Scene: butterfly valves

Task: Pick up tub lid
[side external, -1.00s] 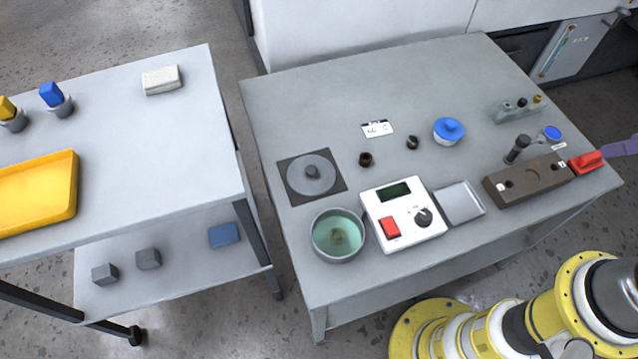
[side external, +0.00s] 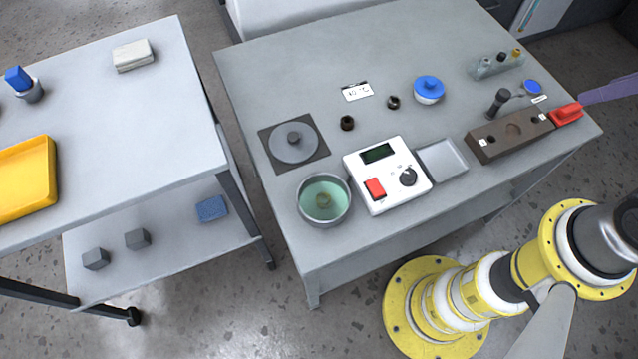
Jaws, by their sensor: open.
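A flat grey round lid (side external: 293,142) with a dark knob lies on a dark square mat (side external: 316,159) at the left of the grey table. It looks like the tub lid. In front of it stands a round grey metal tub (side external: 312,219), open at the top, with green liquid and a small brownish thing inside. The lid is beside the tub and apart from it. My gripper is outside the picture; only part of my arm shows at the lower right.
A white control box (side external: 354,166) stands right of the tub, beside a shallow grey tray (side external: 455,162). A second table (side external: 95,100) stands left across a gap. The back-left tabletop is clear.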

